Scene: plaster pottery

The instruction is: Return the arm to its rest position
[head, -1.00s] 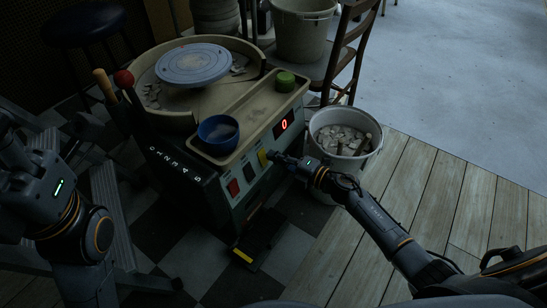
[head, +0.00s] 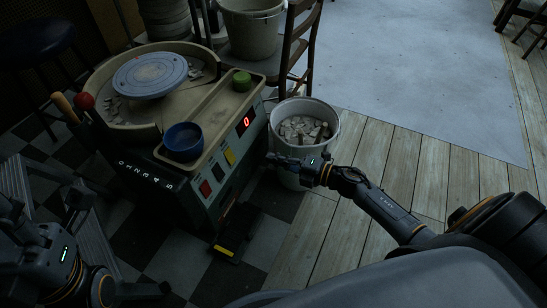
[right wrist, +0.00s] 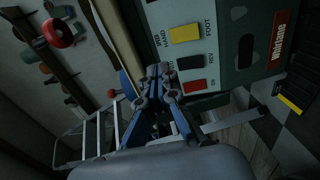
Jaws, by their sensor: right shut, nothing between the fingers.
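My right arm reaches in from the lower right of the head view. Its gripper (head: 277,158) is shut and empty, in front of the rim of the scrap bucket and to the right of the pottery wheel's control panel. In the right wrist view the closed fingers (right wrist: 160,75) show in front of the panel with its yellow switch (right wrist: 184,33) and red switch (right wrist: 194,86). They hold nothing. My left arm is at the lower left of the head view, dark and partly cut off; its finger state is unclear.
The pottery wheel (head: 150,75) has a blue bowl (head: 184,142) and a green sponge-like piece (head: 242,81) on its tray. The scrap bucket (head: 303,174) stands right of it, a chair (head: 297,50) behind. A pedal (head: 236,232) lies on the floor. Wooden floor at right is clear.

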